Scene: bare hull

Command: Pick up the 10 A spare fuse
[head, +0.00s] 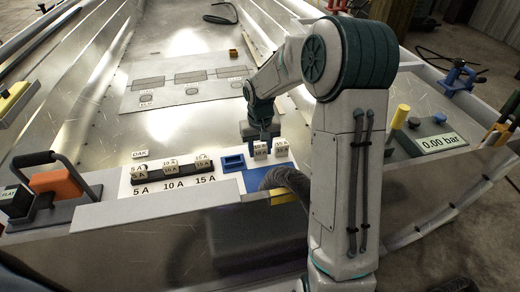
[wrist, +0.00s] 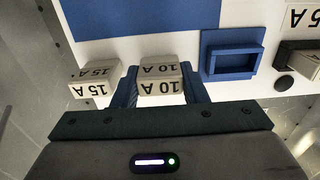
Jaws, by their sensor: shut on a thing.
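The 10 A spare fuse is a white block marked "10 A" (wrist: 161,80), between the two blue fingers of my gripper (wrist: 160,92) in the wrist view. My gripper is shut on it. In the head view my gripper (head: 262,138) reaches down over the same fuse (head: 260,152), at the blue spare area (head: 256,180). I cannot tell whether the fuse is clear of its seat. The 15 A spare fuse stands beside it, left in the wrist view (wrist: 95,82) and right in the head view (head: 281,148).
An empty blue socket (wrist: 232,62) lies beside the held fuse; it also shows in the head view (head: 233,162). A black fuse row (head: 172,172) labelled 5 A, 10 A and 15 A stands left of it. A black handle (head: 50,165) rises at the far left.

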